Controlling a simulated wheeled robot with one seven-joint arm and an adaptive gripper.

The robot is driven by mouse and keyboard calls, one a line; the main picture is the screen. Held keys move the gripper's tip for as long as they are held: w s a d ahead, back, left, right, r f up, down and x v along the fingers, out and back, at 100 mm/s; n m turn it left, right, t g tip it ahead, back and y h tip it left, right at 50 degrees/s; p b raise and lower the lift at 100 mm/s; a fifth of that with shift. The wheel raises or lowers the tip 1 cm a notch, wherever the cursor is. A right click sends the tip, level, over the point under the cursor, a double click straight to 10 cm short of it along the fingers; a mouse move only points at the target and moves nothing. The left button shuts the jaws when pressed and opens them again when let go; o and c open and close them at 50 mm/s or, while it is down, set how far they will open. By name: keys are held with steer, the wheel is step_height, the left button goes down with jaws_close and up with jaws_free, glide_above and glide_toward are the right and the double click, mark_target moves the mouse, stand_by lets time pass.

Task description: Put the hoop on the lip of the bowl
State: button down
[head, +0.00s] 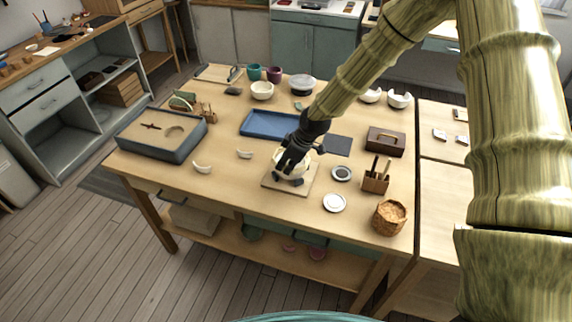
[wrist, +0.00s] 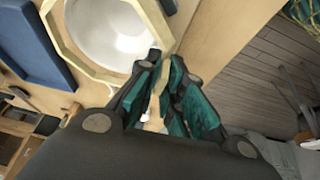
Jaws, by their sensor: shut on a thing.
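The white bowl (head: 281,158) stands on a square wooden board (head: 273,184) near the middle of the table in the head view. In the wrist view I look into the bowl (wrist: 108,32). A pale, many-sided hoop (wrist: 57,42) frames the bowl's opening there. My gripper (head: 292,160) is over the bowl, pointing down. In the wrist view my gripper (wrist: 166,68) is shut on a pale piece at the hoop's near corner, which looks like part of the hoop. Whether the hoop rests on the lip or hangs just above it, I cannot tell.
Two pale curved shards (head: 203,167) lie left of the board. A blue tray (head: 262,124) and a dark mat (head: 337,146) are behind. A white dish (head: 334,203), a tool block (head: 375,183) and a wicker basket (head: 389,218) stand to the right. The table's front is mostly clear.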

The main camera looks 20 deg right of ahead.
steer(key=shift+f, duration=0.5)
stand_by(1.2)
steer(key=shift+r, duration=0.25)
stand_by(0.3)
steer(key=shift+r+p, duration=0.8)
steer(key=shift+r, duration=0.55)
steer(key=shift+f, duration=0.1)
steer(key=shift+f+b, duration=0.3)
steer(key=shift+f, duration=0.2)
steer(key=shift+f+b, duration=0.4)
steer(key=shift+f, duration=0.6)
stand_by(2.8)
